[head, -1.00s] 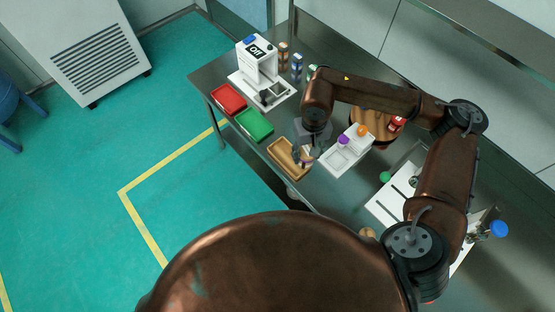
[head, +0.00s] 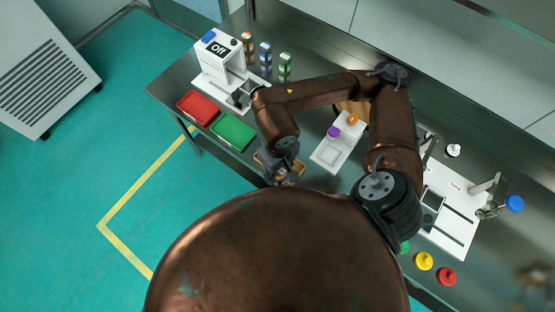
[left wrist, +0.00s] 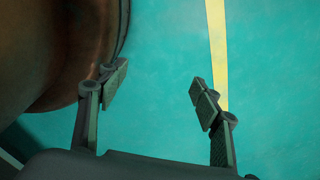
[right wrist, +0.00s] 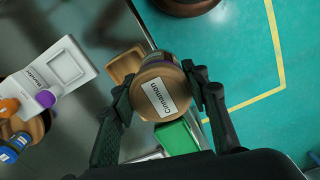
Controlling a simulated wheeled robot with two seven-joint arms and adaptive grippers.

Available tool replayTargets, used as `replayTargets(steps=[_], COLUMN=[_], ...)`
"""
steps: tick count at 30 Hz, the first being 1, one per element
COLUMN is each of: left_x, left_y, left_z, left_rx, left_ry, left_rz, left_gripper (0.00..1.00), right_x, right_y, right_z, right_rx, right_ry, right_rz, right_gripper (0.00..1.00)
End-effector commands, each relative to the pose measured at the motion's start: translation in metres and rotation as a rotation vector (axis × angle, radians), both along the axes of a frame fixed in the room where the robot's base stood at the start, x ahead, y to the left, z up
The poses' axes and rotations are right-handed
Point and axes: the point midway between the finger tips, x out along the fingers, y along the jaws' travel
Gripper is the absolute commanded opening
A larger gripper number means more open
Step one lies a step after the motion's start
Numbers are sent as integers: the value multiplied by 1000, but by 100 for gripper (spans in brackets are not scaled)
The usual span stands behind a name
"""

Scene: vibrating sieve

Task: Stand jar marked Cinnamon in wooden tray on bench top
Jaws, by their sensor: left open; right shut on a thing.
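The jar marked Cinnamon (right wrist: 154,99), with a tan lid and a white label, is between the fingers of my right gripper (head: 285,174). The gripper is shut on it. The wooden tray (right wrist: 121,65) lies at the bench edge, partly hidden behind the jar in the right wrist view. In the head view the tray (head: 259,160) is mostly covered by my right arm and gripper. I cannot tell whether the jar touches the tray. My left gripper (left wrist: 160,90) is open and empty above the green floor, and is not seen in the head view.
A green tray (head: 233,131) and a red tray (head: 198,107) lie left of the wooden tray. A white block (head: 335,156) with orange and purple caps stands to its right. A white device reading Off (head: 215,68) and several small jars stand at the back.

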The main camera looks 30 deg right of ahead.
Motion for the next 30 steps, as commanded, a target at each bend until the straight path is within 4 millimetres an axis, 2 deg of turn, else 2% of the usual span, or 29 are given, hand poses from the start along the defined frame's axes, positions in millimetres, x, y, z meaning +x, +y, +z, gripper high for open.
replayTargets(steps=[1, 3, 7, 10, 15, 19, 21, 30], left_x=[-16, -34, -58, -58, -36, -28, -30, -56], left_y=[1, 1, 2, 2, 1, 0, 0, 1], left_z=[-9, -13, -23, -38, -65, -83, -89, -93], left_rx=[0, 2, 4, 4, 1, 0, 0, 2], left_ry=[20, 41, 72, 73, 50, 42, 46, 78], left_rz=[3, 9, 14, 13, 5, 2, 1, 7], left_gripper=[59, 59, 59, 59, 59, 59, 59, 59], right_x=[-12, -23, -27, -22, -14, -10, -6, 49], right_y=[2, 3, 1, -2, -6, -8, -11, -40], right_z=[-9, -12, -16, -20, -25, -27, -29, -51], right_rx=[5, 8, 7, 4, 3, 5, 6, 7], right_ry=[-2, -9, -18, -20, -20, -17, -14, -13], right_rz=[20, 33, 42, 44, 44, 41, 34, 30], right_gripper=[16, 16, 16, 16, 16, 16, 16, 16])
